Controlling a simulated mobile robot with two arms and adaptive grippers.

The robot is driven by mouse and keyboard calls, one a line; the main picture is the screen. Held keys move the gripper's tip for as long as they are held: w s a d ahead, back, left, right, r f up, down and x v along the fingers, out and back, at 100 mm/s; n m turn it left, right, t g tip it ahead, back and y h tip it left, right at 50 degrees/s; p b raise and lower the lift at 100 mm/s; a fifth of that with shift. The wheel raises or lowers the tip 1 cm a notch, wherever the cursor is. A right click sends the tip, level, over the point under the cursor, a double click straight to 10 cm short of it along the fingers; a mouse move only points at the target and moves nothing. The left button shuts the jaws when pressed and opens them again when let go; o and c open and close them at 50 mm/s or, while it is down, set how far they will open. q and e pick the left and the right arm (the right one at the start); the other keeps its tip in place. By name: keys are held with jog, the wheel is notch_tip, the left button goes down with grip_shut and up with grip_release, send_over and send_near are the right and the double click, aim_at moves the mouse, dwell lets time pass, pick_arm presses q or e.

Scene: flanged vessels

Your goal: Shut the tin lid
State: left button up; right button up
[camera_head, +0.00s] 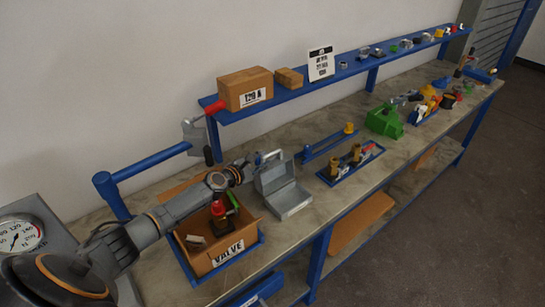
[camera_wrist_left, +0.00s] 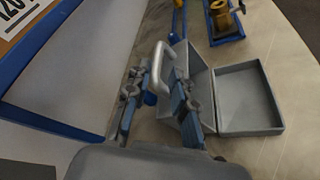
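The grey metal tin (camera_head: 289,200) stands on the bench with its lid (camera_head: 272,175) raised. A pale handle (camera_head: 270,156) sits on the lid. In the left wrist view the tin's open base (camera_wrist_left: 250,98) is on the right, with the lid (camera_wrist_left: 192,72) to its left and the handle (camera_wrist_left: 161,66) above. My left gripper (camera_head: 246,169) is just left of the lid. In the wrist view its fingers (camera_wrist_left: 160,84) are apart, on either side of the handle's line; I cannot tell whether they touch the lid. My right gripper is out of view.
A cardboard box marked VALVE (camera_head: 228,258) holds parts below my left arm. A blue shelf (camera_head: 300,88) with a carton (camera_head: 245,89) runs along the wall. A blue tray with brass parts (camera_head: 350,166) stands right of the tin. Some bench in front of that tray is clear.

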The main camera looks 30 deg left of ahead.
aim_at(268, 155)
pick_arm(q)
jog(key=b+x, duration=0.1)
jog(key=x, duration=0.1)
jog(key=b+x, duration=0.1)
jog(key=x, duration=0.1)
jog(key=b+x, duration=0.1)
jog(key=x, duration=0.1)
jog(key=shift+w+a+f, duration=0.15)
jog(key=shift+a+f, duration=0.15)
jog(key=shift+a, duration=0.05)
jog(key=shift+w+d, duration=0.15)
jog(key=shift+w, duration=0.25)
grip_shut()
